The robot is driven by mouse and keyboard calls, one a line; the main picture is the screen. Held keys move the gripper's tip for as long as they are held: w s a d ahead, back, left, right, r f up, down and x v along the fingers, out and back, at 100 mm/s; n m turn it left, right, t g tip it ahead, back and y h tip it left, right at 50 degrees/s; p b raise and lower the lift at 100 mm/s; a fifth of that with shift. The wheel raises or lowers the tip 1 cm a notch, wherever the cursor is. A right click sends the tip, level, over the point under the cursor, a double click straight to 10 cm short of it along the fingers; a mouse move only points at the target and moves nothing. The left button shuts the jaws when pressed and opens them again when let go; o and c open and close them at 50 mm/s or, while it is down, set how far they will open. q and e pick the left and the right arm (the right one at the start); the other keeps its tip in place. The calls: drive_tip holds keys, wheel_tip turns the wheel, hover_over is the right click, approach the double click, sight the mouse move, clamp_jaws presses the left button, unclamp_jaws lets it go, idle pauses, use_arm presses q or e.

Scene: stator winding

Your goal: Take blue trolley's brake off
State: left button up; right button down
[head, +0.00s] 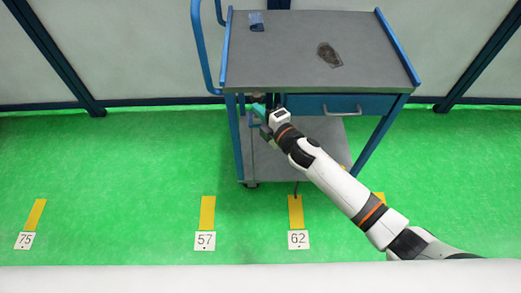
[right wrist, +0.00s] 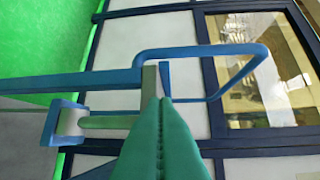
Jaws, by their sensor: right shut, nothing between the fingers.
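The blue trolley (head: 300,55) stands ahead in the head view, with a grey top, a blue drawer and a blue push handle (head: 203,50) on its left. My right gripper (head: 258,107) is at the trolley's front left, just below the top's edge. In the right wrist view its green fingers (right wrist: 160,102) are together and empty. A grey L-shaped bar (right wrist: 110,122) with a blue bracket (right wrist: 60,122) lies close by the fingertips. I cannot tell whether it is the brake, or whether the fingers touch it. My left gripper is not in view.
A dark tool-like item (head: 329,54) and a small blue item (head: 256,21) lie on the trolley top. A lower shelf (head: 300,165) is partly hidden by my right arm. Green floor (head: 120,170) with yellow marks and number cards is clear at the left.

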drive_tip(key=shift+w+r, duration=0.25)
drive_tip(key=shift+w, duration=0.3)
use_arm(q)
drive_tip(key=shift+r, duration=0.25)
use_arm(e)
drive_tip(key=shift+r, duration=0.1)
drive_tip(key=shift+w+d+r, duration=0.1)
drive_tip(key=shift+r, duration=0.05)
